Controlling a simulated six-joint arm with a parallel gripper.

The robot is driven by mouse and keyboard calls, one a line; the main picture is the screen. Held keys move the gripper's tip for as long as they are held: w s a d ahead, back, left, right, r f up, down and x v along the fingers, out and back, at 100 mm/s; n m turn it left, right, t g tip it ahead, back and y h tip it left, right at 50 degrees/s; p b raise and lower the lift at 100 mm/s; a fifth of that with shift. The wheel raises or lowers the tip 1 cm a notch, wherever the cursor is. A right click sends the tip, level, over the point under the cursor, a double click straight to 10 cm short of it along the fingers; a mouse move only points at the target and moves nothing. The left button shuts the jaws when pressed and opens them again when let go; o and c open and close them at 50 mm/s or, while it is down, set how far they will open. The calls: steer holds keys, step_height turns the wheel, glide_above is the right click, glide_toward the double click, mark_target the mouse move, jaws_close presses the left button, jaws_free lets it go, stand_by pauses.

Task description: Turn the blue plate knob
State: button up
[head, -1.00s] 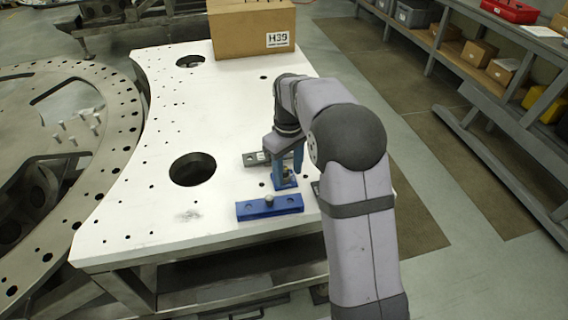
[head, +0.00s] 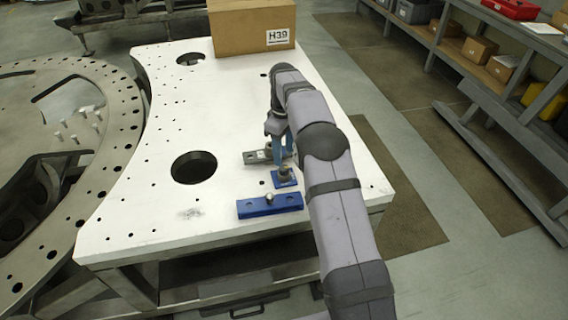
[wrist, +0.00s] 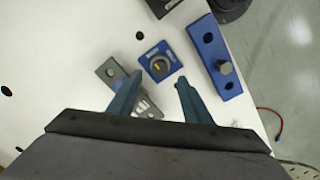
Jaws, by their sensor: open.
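The blue plate (wrist: 150,72) is a small square block with a dark round knob (wrist: 158,65) that bears a yellow mark. In the head view the blue plate (head: 287,183) lies on the white table, with the knob partly below the fingers. My gripper (wrist: 160,76) is open, with one blue finger on each side of the near part of the plate in the wrist view. In the head view my gripper (head: 282,160) points down at the knob from above. Nothing shows between the fingers. I cannot tell the exact height gap.
A long blue bar (head: 256,209) with a bolt lies just in front of the plate. The white table (head: 140,210) has a large hole (head: 193,168) at left. A cardboard box (head: 240,30) stands at the back.

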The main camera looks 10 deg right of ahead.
mark_target(284, 168)
steer(key=shift+f+p, duration=1.4)
steer(key=shift+f, duration=1.8)
steer(key=c, duration=1.1)
